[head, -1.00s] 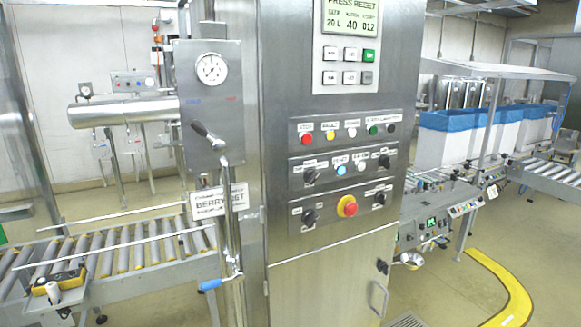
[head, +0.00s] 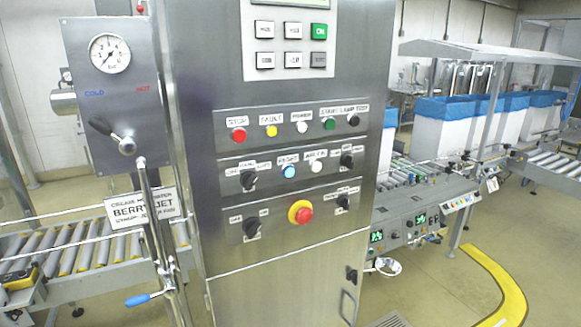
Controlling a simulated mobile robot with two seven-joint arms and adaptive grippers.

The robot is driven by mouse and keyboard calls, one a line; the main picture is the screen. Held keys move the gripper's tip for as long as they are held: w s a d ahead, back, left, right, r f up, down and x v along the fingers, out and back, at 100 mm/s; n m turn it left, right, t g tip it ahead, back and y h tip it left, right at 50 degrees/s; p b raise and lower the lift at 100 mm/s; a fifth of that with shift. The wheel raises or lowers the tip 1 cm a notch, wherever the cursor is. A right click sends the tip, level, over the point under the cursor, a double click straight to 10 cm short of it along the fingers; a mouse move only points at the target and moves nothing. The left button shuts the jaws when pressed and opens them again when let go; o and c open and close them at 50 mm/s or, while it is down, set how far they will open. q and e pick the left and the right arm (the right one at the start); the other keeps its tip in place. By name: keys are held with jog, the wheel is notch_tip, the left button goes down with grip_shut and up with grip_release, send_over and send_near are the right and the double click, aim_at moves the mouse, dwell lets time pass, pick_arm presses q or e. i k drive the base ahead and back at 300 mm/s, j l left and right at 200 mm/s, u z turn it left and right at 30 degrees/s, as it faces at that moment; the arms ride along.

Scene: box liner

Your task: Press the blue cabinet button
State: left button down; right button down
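The blue button (head: 289,171) is on the middle row of the steel cabinet (head: 230,91), under a label that appears to read "RESET". A white button (head: 316,166) is to its right and a black rotary switch (head: 249,180) to its left. The row above holds a red button (head: 239,135), a yellow one (head: 272,131), a white one, a green one (head: 328,124) and a black one. A red emergency knob on a yellow ring (head: 301,212) is below. Neither gripper shows in the head view.
A lever with a blue handle end (head: 137,300) stands left of the cabinet, below a pressure gauge (head: 110,54). A roller conveyor (head: 85,250) runs at left. Blue-lined white boxes (head: 444,130) stand at right. The floor by the yellow line (head: 490,280) is clear.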

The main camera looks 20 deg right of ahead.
aim_at(289, 172)
jog(key=i+l, duration=0.1)
jog(key=l, duration=0.65)
jog(key=i+l+u, duration=0.15)
jog(key=l, duration=0.6)
